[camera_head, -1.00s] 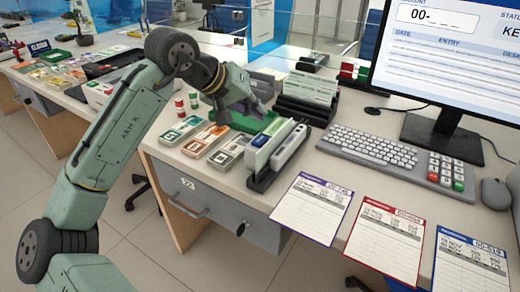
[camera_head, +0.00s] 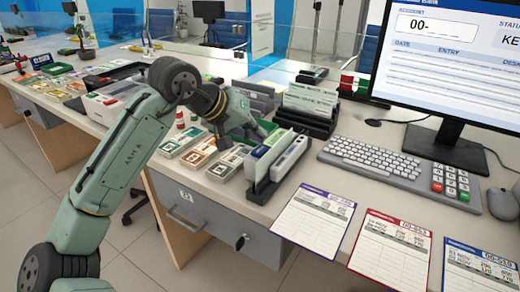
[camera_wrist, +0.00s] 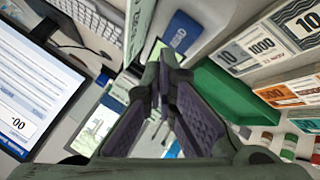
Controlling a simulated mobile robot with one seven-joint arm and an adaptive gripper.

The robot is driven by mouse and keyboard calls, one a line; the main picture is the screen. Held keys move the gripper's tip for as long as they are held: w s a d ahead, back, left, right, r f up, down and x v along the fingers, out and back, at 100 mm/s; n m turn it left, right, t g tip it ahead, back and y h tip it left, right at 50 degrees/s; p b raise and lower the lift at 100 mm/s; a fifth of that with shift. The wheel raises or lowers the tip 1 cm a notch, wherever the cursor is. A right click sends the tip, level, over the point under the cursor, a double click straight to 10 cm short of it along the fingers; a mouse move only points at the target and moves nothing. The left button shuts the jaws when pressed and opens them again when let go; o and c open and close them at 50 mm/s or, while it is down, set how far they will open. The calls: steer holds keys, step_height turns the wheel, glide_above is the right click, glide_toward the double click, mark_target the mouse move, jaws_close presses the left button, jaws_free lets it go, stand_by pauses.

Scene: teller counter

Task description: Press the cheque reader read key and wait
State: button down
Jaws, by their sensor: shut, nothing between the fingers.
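The cheque reader (camera_head: 278,168) stands near the desk's front edge, a narrow grey unit with a slot and pale and green faces. My gripper (camera_head: 262,133) is just behind and above it, fingers pointing down toward the right. In the wrist view my gripper's dark fingers (camera_wrist: 165,70) are shut and empty. Just beyond the fingertips is a blue key (camera_wrist: 182,36) with white lettering that appears to say READ.
A rack of slips (camera_head: 308,102) stands behind the reader. A green tray (camera_wrist: 218,95) and banknote stacks (camera_head: 198,153) lie left of it. The keyboard (camera_head: 370,160), monitor (camera_head: 450,60) and printed sheets (camera_head: 315,216) are to the right.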

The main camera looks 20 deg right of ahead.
mark_target(257, 148)
steer(key=shift+f, duration=0.1)
stand_by(0.7)
steer(key=shift+f, duration=0.35)
steer(key=shift+f, duration=0.5)
stand_by(0.6)
steer(key=shift+r, duration=0.15)
steer(key=shift+r+p, duration=0.75)
steer(key=shift+r, duration=0.05)
step_height(257, 148, up, 5)
steer(key=p, duration=0.5)
